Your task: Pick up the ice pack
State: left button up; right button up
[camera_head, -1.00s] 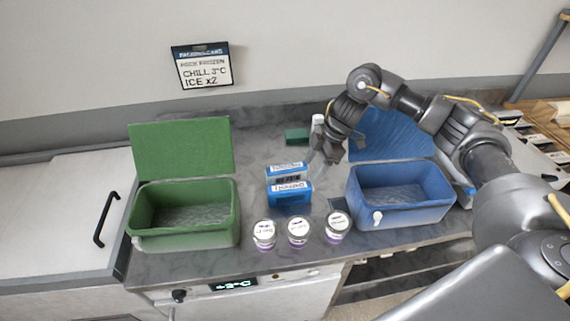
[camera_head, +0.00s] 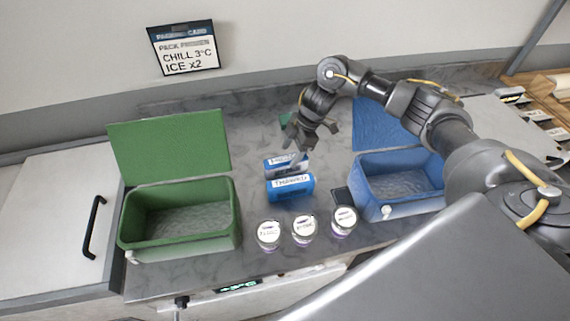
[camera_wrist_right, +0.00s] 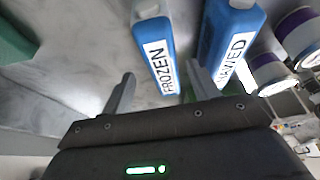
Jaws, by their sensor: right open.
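Two blue ice packs with white labels stand one behind the other on the counter in the head view. The front pack (camera_head: 290,188) reads THAWED, and the rear pack (camera_head: 279,167) is partly hidden behind it. In the right wrist view the FROZEN pack (camera_wrist_right: 155,45) lies ahead of the gap between the fingers, and the THAWED pack (camera_wrist_right: 232,35) is right of it. My right gripper (camera_head: 313,142) is open and empty, just behind and above the rear pack. It also shows in the right wrist view (camera_wrist_right: 160,78). My left gripper is out of view.
An open green cooler (camera_head: 180,248) stands at left and an open blue cooler (camera_head: 398,208) at right. Several white-lidded jars (camera_head: 304,229) line the counter's front. A wall card (camera_head: 184,50) reads CHILL 3°C, ICE x2.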

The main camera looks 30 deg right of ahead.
aim_at(288, 157)
jog(key=shift+w+a+f, duration=0.1)
jog(key=shift+w+f, duration=0.05)
jog(key=shift+s+a+f+p, duration=0.25)
jog(key=shift+f+p, duration=0.15)
jog(key=shift+p, duration=0.2)
jog(key=shift+s+a+f+p, duration=0.1)
jog(key=shift+a+f+p, duration=0.1)
jog(key=shift+f+p, duration=0.25)
jog(key=x, duration=0.2)
jog(key=shift+w+a+f+p, duration=0.1)
jog(key=shift+w+f+p, duration=0.1)
jog(key=shift+f+p, duration=0.15)
jog(key=shift+s, duration=0.1)
jog(key=shift+c, duration=0.6)
jog(key=c, duration=0.9)
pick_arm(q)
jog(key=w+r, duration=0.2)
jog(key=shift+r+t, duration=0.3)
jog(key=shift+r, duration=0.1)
pick_arm(e)
jog(key=shift+r, duration=0.1)
jog(key=shift+c, duration=1.3)
